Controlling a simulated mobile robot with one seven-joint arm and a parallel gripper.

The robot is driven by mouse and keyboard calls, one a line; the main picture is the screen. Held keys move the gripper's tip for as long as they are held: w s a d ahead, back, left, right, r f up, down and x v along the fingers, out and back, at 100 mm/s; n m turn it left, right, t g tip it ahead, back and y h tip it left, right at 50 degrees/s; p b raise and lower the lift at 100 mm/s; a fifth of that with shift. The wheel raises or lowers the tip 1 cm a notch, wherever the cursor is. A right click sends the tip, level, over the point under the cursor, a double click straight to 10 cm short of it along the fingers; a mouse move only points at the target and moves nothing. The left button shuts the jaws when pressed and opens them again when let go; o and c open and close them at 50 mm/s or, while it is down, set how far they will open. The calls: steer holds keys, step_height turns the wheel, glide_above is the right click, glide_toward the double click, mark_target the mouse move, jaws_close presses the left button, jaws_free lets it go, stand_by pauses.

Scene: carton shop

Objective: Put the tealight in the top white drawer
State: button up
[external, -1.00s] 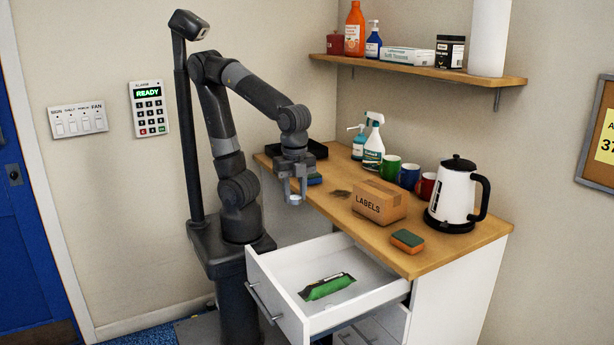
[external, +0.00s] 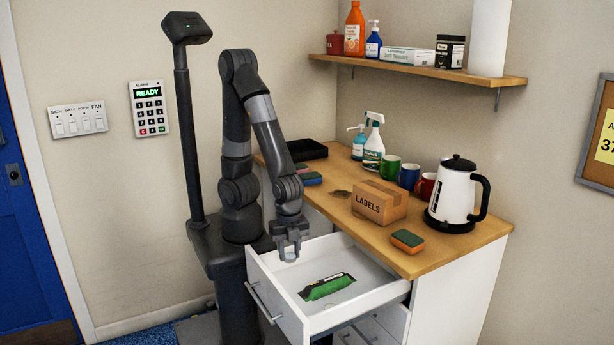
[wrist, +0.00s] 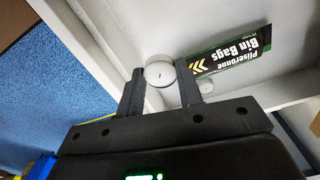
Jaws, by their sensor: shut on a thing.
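The tealight (external: 290,256) is a small white disc held between the fingertips of my gripper (external: 289,254). In the wrist view the tealight (wrist: 158,73) shows its pale round top and dark wick between the two fingers (wrist: 161,72). The top white drawer (external: 284,300) is pulled open. My gripper is over the drawer's back-left part in the external view, with the tealight above or near the drawer's rim; the exact height is hard to tell. A green and black bin bags pack (external: 328,286) lies inside the drawer.
The counter (external: 420,258) holds a labels carton (external: 379,203), a sponge (external: 407,241), mugs, a kettle (external: 455,195) and a black tray (external: 306,150). The drawer floor around the pack is mostly free.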

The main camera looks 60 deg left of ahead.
glide_above(320, 276)
step_height(320, 276, down, 7)
steer(key=shift+s+r, duration=0.1)
steer(key=shift+s, duration=0.05)
steer(key=shift+f, duration=2.05)
steer(key=shift+f, duration=0.15)
steer(key=o, duration=0.9)
steer(key=shift+o, duration=0.2)
step_height(320, 276, up, 12)
steer(key=shift+r, duration=0.2)
